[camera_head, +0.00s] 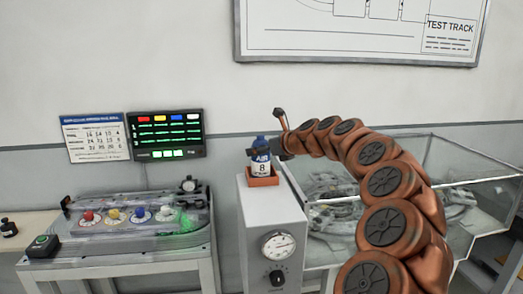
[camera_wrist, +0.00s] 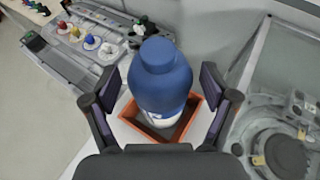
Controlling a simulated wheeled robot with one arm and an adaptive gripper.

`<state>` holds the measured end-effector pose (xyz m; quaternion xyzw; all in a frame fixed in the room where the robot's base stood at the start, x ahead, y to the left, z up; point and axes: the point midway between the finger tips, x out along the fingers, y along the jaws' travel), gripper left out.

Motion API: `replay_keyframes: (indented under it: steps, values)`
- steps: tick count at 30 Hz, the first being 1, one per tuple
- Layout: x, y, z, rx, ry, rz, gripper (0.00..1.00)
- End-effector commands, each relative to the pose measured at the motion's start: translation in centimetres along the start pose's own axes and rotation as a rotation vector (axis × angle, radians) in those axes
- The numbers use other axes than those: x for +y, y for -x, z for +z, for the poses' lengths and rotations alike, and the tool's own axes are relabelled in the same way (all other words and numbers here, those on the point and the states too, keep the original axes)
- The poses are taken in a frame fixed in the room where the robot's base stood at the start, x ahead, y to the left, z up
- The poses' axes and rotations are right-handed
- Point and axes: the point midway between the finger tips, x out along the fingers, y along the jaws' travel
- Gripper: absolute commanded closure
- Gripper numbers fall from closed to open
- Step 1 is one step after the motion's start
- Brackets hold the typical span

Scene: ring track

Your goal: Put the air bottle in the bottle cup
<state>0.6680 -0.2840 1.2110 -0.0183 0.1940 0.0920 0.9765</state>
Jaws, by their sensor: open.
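The air bottle (camera_head: 261,160) has a blue top and a white label marked AIR and 8. It stands upright in the orange bottle cup (camera_head: 263,182) on top of a white cabinet. In the wrist view the bottle (camera_wrist: 162,78) is seen from above, inside the square orange cup (camera_wrist: 200,104). My gripper (camera_wrist: 164,92) is open, with one dark finger on each side of the bottle and gaps between. In the head view my gripper (camera_head: 268,150) is at the bottle's upper part, small and partly hidden.
The white cabinet (camera_head: 258,215) carries a gauge (camera_head: 278,245) and a knob. A console with coloured knobs (camera_head: 125,222) stands to the left. A glass-walled case with track parts (camera_head: 400,185) stands to the right, behind my arm. A screen (camera_head: 167,135) hangs on the wall.

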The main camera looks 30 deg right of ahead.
Motion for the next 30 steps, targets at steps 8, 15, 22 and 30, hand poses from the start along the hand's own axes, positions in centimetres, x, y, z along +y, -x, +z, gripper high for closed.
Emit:
replay_keyframes:
  steps: [8, 15, 22, 30]
  values:
    - [-0.1, 3.7, 0.0, -0.003, 0.000, -0.002, 0.15]
    - [-0.1, 8.3, -0.1, -0.001, 0.000, -0.002, 0.15]
    - [-0.1, 11.2, 0.1, -0.002, 0.001, -0.002, 0.15]
    - [0.0, 12.1, 0.1, 0.000, 0.000, 0.001, 0.15]
